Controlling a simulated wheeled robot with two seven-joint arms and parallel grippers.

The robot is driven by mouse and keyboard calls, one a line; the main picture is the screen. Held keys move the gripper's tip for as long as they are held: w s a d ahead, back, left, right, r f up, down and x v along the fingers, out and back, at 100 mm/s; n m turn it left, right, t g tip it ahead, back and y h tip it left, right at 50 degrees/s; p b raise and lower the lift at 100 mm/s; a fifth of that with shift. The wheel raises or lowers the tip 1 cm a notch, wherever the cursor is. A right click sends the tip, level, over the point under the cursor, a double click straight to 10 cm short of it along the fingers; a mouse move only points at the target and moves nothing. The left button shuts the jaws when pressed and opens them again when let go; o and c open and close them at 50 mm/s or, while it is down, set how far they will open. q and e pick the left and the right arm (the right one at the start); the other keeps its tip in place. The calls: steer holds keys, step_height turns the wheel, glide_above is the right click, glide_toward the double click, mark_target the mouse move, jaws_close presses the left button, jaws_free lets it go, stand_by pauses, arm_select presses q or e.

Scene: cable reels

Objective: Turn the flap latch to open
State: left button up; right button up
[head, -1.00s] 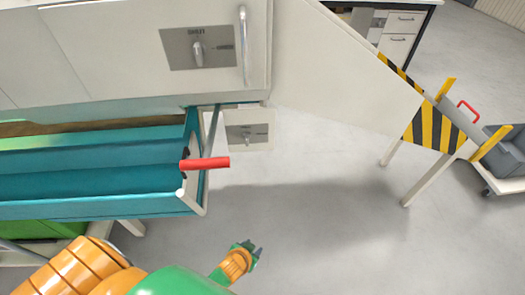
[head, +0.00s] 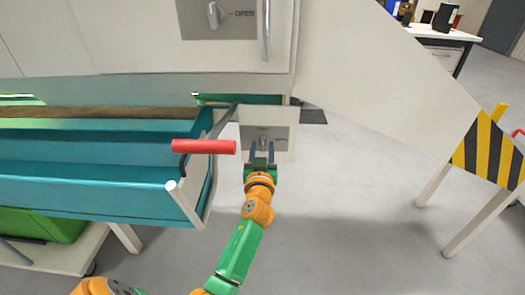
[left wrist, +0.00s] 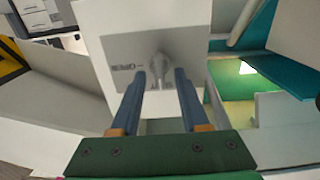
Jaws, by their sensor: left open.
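The flap latch is a small grey knob (left wrist: 159,66) on a grey plate (left wrist: 122,52) set in a white panel. In the head view its plate (head: 278,132) sits below the cabinet, right of the teal tray. My left gripper (head: 262,154) is open right in front of it. In the left wrist view the fingertips of the gripper (left wrist: 160,78) stand on either side of the knob. I cannot tell whether they touch it. A label on the plate's left appears upside down in that view. My right gripper is not in view.
A red handle (head: 204,146) on the teal tray (head: 90,187) lies close left of my gripper. Another latch (head: 215,15) marked OPEN is on the cabinet above. A sloping white panel with black-yellow stripes (head: 485,150) is at right. The floor below is clear.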

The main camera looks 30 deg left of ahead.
arm_select(q)
steer(key=shift+w+a, duration=0.1)
steer(key=shift+w, duration=0.05)
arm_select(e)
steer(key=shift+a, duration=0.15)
arm_select(q)
jaws_close()
steer(key=shift+m, duration=0.4)
steer(key=m, duration=0.3)
steer(key=shift+f+m, duration=0.1)
steer(key=shift+m, duration=0.3)
steer(key=m, duration=0.4)
steer(key=shift+w+m+p, duration=0.1)
steer(key=shift+m+p, duration=0.2)
steer(key=shift+p, duration=0.05)
steer(key=m, duration=0.2)
steer(key=m+p, duration=0.1)
steer(key=m, duration=0.2)
steer(key=shift+d+f, duration=0.15)
steer(key=shift+d, duration=0.05)
steer(key=shift+f+m, duration=0.1)
steer(key=shift+m, duration=1.8)
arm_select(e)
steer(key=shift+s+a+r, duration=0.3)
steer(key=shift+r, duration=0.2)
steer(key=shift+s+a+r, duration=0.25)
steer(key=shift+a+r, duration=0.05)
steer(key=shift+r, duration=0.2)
arm_select(q)
steer(key=shift+p, duration=0.3)
